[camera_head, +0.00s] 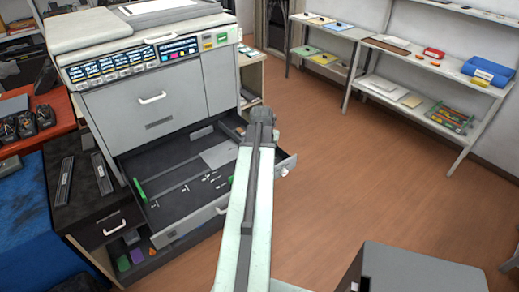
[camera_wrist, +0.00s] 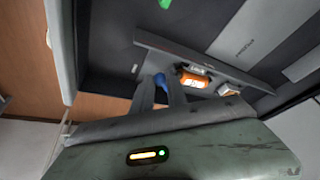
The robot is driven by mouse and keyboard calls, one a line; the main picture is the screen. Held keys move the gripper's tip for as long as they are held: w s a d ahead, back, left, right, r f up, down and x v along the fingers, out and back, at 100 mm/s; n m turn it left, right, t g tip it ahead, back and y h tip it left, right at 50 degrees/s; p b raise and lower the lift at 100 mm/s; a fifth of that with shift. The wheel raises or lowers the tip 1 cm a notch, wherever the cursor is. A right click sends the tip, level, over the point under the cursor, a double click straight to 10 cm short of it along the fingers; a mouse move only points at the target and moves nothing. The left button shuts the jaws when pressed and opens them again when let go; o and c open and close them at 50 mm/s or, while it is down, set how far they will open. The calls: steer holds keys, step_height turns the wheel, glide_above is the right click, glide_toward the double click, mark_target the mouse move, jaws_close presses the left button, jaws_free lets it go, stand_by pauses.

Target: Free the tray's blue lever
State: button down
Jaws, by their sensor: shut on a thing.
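The tray (camera_head: 188,229) is pulled out of the front of the big grey machine (camera_head: 150,100). The lever's lower part is hidden between the fingers. An orange labelled part (camera_wrist: 193,79) sits just right of the fingers. In the head view my arm covers the gripper and the lever at the tray's right side.
A green guide (camera_head: 140,189) stands at the tray's left, and a grey plate (camera_head: 219,155) lies in its floor. A dark cabinet (camera_head: 85,200) stands left of the tray. Shelves (camera_head: 425,95) line the right wall. The wooden floor (camera_head: 350,165) between is clear.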

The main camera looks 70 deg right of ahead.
steer(key=shift+s+d+n+t+y, duration=0.25)
steer(key=shift+s+n+t, duration=0.25)
steer(key=shift+n, duration=0.65)
steer(key=shift+s+d+n+t+y, duration=0.15)
steer(key=shift+s+d+n+t, duration=0.35)
steer(key=shift+n, duration=0.65)
steer(key=shift+s+a, duration=0.15)
steer(key=shift+a, duration=0.05)
steer(key=c, duration=1.3)
jaws_free()
